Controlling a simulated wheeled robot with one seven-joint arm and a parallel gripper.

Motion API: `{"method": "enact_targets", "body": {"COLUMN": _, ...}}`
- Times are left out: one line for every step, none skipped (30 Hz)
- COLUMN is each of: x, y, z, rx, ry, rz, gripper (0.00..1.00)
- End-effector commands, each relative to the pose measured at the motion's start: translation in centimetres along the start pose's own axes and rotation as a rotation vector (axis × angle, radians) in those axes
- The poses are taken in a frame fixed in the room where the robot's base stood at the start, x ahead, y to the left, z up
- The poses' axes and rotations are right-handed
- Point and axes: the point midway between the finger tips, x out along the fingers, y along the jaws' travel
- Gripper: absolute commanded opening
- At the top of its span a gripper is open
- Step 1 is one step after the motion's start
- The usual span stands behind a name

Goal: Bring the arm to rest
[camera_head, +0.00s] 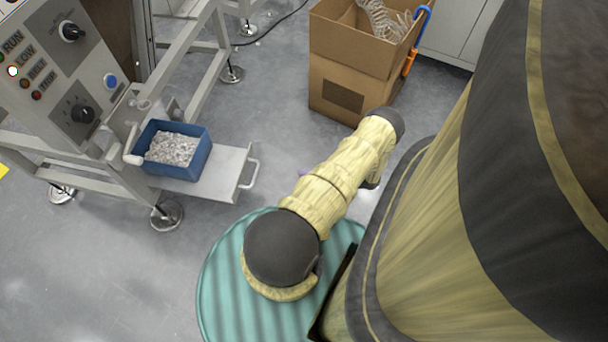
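My arm (333,187) shows in the head view, in a pale yellow cover with dark grey joints. It reaches from the lower middle up and to the right, over the teal ribbed round surface and the floor. My gripper is not in view, so its fingers and anything in them cannot be seen.
A control panel (68,60) on a metal frame stands at the left. A blue bin (183,172) of small clear pieces sits on a grey shelf (222,185) with a handle. A cardboard box (340,90) with coiled clear tubing stands at the back. Grey floor is free between them.

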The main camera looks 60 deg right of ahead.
Motion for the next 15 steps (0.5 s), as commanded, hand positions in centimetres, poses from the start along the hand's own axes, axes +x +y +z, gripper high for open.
{"method": "enact_targets", "body": {"x": 0.02, "y": 0.00, "z": 0.01, "rx": 0.000, "ry": 0.000, "rz": 0.000, "gripper": 0.29}}
{"method": "enact_targets", "body": {"x": 0.03, "y": 0.00, "z": 0.01, "rx": 0.000, "ry": 0.000, "rz": 0.000, "gripper": 0.29}}
{"method": "enact_targets", "body": {"x": 0.04, "y": 0.01, "z": 0.01, "rx": 0.000, "ry": 0.000, "rz": 0.000, "gripper": 0.29}}
{"method": "enact_targets", "body": {"x": 0.04, "y": 0.01, "z": 0.01, "rx": 0.000, "ry": 0.000, "rz": 0.000, "gripper": 0.29}}
{"method": "enact_targets", "body": {"x": 0.04, "y": 0.01, "z": 0.02, "rx": 0.000, "ry": 0.000, "rz": 0.000, "gripper": 0.29}}
{"method": "enact_targets", "body": {"x": 0.05, "y": 0.01, "z": 0.02, "rx": 0.000, "ry": 0.000, "rz": 0.000, "gripper": 0.29}}
{"method": "enact_targets", "body": {"x": 0.05, "y": 0.01, "z": 0.02, "rx": 0.000, "ry": 0.000, "rz": 0.000, "gripper": 0.29}}
{"method": "enact_targets", "body": {"x": 0.05, "y": 0.02, "z": 0.02, "rx": 0.000, "ry": 0.000, "rz": 0.000, "gripper": 0.29}}
{"method": "enact_targets", "body": {"x": 0.05, "y": 0.02, "z": 0.02, "rx": 0.000, "ry": 0.000, "rz": 0.000, "gripper": 0.29}}
{"method": "enact_targets", "body": {"x": 0.05, "y": 0.02, "z": 0.02, "rx": 0.000, "ry": 0.000, "rz": 0.000, "gripper": 0.29}}
{"method": "enact_targets", "body": {"x": 0.05, "y": 0.02, "z": 0.02, "rx": 0.000, "ry": 0.000, "rz": 0.000, "gripper": 0.29}}
{"method": "enact_targets", "body": {"x": 0.06, "y": 0.03, "z": 0.02, "rx": -0.001, "ry": 0.000, "rz": 0.000, "gripper": 0.29}}
{"method": "enact_targets", "body": {"x": 0.09, "y": 0.07, "z": 0.04, "rx": -0.002, "ry": 0.002, "rz": -0.001, "gripper": 0.29}}
{"method": "enact_targets", "body": {"x": 0.15, "y": 0.17, "z": 0.08, "rx": -0.005, "ry": 0.006, "rz": -0.003, "gripper": 0.29}}
{"method": "enact_targets", "body": {"x": 0.32, "y": 0.43, "z": 0.16, "rx": -0.014, "ry": 0.017, "rz": -0.009, "gripper": 0.29}}
